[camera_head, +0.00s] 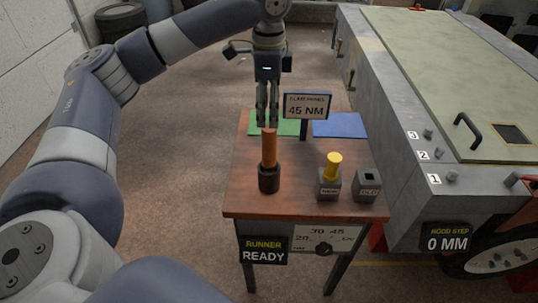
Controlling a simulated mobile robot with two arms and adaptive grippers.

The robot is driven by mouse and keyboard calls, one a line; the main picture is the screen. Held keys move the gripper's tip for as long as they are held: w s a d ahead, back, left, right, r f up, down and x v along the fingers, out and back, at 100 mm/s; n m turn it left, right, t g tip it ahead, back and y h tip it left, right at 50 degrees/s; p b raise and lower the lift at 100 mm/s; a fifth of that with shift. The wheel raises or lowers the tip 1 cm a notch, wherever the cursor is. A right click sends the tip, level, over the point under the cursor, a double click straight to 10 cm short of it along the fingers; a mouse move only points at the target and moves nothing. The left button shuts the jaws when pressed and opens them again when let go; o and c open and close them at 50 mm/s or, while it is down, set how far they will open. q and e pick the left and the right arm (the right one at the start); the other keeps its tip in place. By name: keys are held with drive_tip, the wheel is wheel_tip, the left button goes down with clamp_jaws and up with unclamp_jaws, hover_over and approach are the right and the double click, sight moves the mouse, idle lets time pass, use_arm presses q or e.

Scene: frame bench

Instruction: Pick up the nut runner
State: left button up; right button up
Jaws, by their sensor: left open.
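The nut runner (269,150) stands upright on the small wooden table, with an orange-brown upper part and a dark, wider base. My left gripper (267,122) points down just above and behind its top end. Its fingers are close to the runner's tip, and I cannot tell whether they touch it. The gripper is open, and nothing shows between its fingers. My right gripper is not in view.
On the wooden table (241,200) are a grey block with a yellow top (331,175), another grey block (367,186), green and blue mats (340,126), and a "45 NM" sign (307,106). A large grey bench (400,150) with numbered studs stands right.

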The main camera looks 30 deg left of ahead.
sight(268, 126)
use_arm(q)
wheel_tip(268, 126, down, 5)
drive_tip(key=shift+a+p, duration=0.1)
drive_tip(key=shift+p, duration=0.2)
drive_tip(key=f, duration=0.1)
drive_tip(key=f+p, duration=0.1)
drive_tip(key=f, duration=0.2)
drive_tip(key=shift+s+d+f, duration=0.25)
drive_tip(key=shift+d+f, duration=0.05)
drive_tip(key=shift+d, duration=0.05)
drive_tip(key=shift+w+f, duration=0.1)
drive_tip(key=shift+f, duration=0.35)
drive_tip(key=shift+r, duration=0.1)
drive_tip(key=c, duration=1.2)
